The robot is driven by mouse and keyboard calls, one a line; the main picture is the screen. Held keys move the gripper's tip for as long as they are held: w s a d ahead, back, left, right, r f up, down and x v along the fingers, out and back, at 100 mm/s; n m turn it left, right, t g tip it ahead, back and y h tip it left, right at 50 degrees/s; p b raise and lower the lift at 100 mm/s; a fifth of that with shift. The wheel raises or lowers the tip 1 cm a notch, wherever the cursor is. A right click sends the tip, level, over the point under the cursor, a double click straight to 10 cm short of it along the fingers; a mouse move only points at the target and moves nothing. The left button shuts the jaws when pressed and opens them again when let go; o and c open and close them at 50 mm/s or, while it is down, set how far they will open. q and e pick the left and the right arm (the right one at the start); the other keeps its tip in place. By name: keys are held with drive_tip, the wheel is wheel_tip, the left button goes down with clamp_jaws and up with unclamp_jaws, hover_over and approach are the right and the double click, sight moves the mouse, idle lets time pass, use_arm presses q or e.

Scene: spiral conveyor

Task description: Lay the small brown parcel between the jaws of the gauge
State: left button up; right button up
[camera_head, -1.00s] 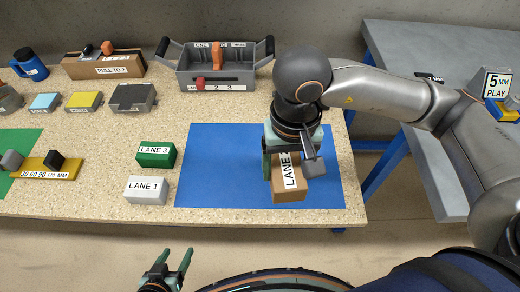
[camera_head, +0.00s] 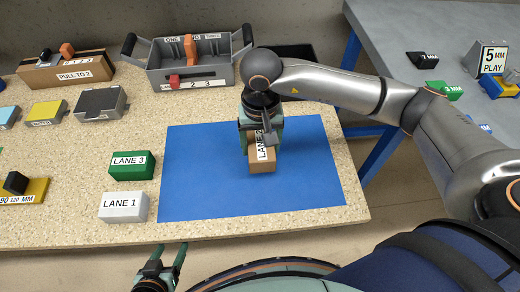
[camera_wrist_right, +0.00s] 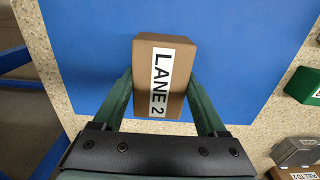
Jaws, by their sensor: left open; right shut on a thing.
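The small brown parcel (camera_head: 263,167), labelled LANE 2, is over the blue mat. My right gripper (camera_head: 262,148) points down and is shut on it. In the right wrist view the parcel (camera_wrist_right: 146,80) sits between the two green fingers; whether its underside touches the mat is unclear. The gauge (camera_head: 30,192) is a yellow bar with a MM scale and a dark jaw block (camera_head: 16,183), at the left edge of the head view; its left part is out of view. My left gripper (camera_head: 169,258) is open and empty in front of the table.
A green LANE 3 block (camera_head: 132,166) and a white LANE 1 block (camera_head: 124,207) stand between gauge and mat. A grey lever box (camera_head: 200,76) and a brown PULL TO 2 box (camera_head: 66,72) are behind. Most of the blue mat (camera_head: 200,180) is bare.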

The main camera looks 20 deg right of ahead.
sight(260, 152)
drive_tip(key=shift+w+d+f, duration=0.2)
drive_tip(key=shift+w+f, duration=0.45)
drive_tip(key=shift+f, duration=1.6)
drive_tip(key=shift+f, duration=0.1)
drive_tip(key=shift+f+b, duration=0.15)
drive_tip(key=shift+b, duration=0.2)
drive_tip(key=o, duration=1.4)
drive_tip(key=shift+o, duration=0.2)
